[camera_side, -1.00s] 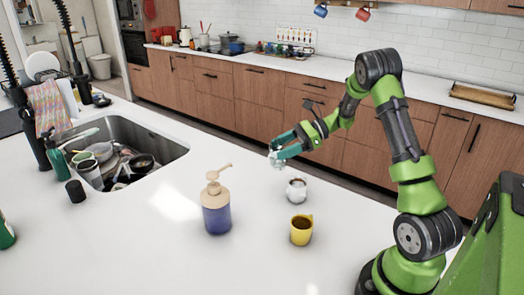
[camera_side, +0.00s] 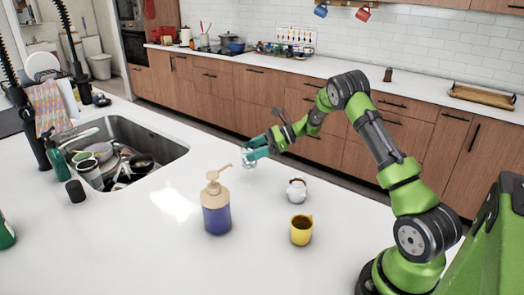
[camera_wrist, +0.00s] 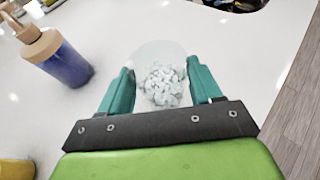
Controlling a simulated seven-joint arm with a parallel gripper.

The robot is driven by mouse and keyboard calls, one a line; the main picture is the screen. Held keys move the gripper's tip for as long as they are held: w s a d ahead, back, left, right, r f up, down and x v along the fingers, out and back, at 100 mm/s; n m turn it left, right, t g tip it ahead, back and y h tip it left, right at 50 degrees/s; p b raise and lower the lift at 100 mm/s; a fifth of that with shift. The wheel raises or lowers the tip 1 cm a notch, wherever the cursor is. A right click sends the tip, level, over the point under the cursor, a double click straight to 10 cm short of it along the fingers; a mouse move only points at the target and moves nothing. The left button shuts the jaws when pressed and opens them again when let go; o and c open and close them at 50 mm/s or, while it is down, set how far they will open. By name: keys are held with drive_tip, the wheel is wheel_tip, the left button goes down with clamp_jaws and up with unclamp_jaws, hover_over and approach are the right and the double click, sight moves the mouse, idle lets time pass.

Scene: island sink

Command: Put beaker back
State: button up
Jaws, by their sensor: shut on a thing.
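A clear glass beaker (camera_wrist: 160,62) with pale, lumpy contents is between the teal fingers of my gripper (camera_wrist: 161,88) in the wrist view. In the side view my gripper (camera_side: 257,148) is shut on the beaker (camera_side: 249,158), which looks to be at or just above the white counter near its far edge. Whether its base touches the counter I cannot tell. The fingers hide part of the beaker's sides.
A blue pump bottle (camera_side: 216,212) stands left of centre. A white cup (camera_side: 297,190) and a yellow mug (camera_side: 301,230) stand to the right. The sink (camera_side: 125,150) holds piled dishes at left. The counter between sink and bottle is clear.

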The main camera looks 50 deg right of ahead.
drive_tip(key=shift+f, duration=1.95)
drive_tip(key=shift+f, duration=0.1)
drive_tip(key=o, duration=1.2)
